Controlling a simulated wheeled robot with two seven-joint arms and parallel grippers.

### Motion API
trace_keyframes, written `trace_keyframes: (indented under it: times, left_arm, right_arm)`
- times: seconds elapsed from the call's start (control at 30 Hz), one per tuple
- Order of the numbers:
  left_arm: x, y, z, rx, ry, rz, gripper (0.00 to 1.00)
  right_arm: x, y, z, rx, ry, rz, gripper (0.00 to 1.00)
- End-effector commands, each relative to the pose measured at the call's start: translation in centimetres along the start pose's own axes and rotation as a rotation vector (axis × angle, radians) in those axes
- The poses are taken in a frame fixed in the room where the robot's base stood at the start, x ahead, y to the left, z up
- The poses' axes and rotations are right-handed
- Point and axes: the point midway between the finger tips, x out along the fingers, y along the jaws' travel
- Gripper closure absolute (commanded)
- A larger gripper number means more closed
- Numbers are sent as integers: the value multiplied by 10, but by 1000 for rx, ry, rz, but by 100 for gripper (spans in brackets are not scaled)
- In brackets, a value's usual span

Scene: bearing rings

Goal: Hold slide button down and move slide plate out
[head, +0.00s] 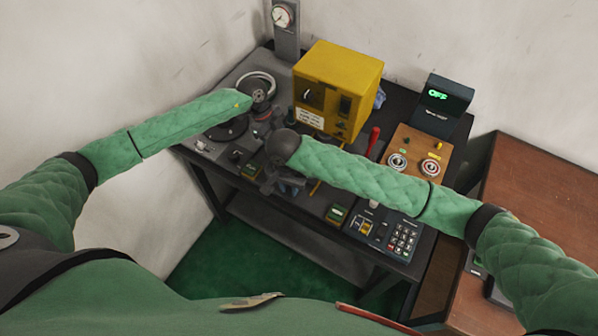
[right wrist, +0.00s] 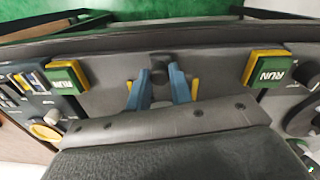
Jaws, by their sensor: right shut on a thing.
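My right gripper (head: 273,183) is low over the front of the dark bench, left of its middle. In the right wrist view, its blue fingers (right wrist: 162,88) are shut on a dark rounded knob (right wrist: 158,68). A grey plate edge with screws (right wrist: 160,124) lies across the near part of that view; I cannot tell whether it is the slide plate. Green RUN buttons in yellow frames, one on the left (right wrist: 68,76) and one on the right (right wrist: 268,68), flank the fingers. Which control is the slide button is unclear. My left gripper (head: 262,112) is over the bench's left side, its fingers indistinct.
A yellow machine (head: 338,80) stands at the back middle. A wooden panel with two round dials (head: 413,146) and a box reading OFF (head: 444,97) stand at the right. A keypad (head: 404,238) lies at the front right. A brown table (head: 540,190) adjoins the bench.

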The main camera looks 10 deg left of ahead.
Motion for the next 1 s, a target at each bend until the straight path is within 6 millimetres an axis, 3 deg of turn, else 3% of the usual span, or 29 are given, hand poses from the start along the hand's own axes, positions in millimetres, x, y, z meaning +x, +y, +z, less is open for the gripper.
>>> trace_keyframes:
  times: [0.1,0.3,0.77,0.8,0.87,1.0]
  left_arm:
    - [2,1,2,-2,-2,3,67]
    - [2,1,2,-2,-2,3,67]
    - [1,1,2,-2,-2,2,67]
    - [1,1,2,-2,-2,2,67]
    - [1,1,2,-2,-2,2,67]
    - [1,1,2,-2,-2,2,67]
  right_arm:
    - [1,-3,20,0,-3,0,100]
    - [0,-6,38,0,-2,1,100]
    - [0,-6,44,-1,-2,1,100]
    - [0,-6,44,-1,-3,1,71]
    - [0,-6,44,-1,-2,1,59]
    - [0,-6,43,0,-1,0,57]
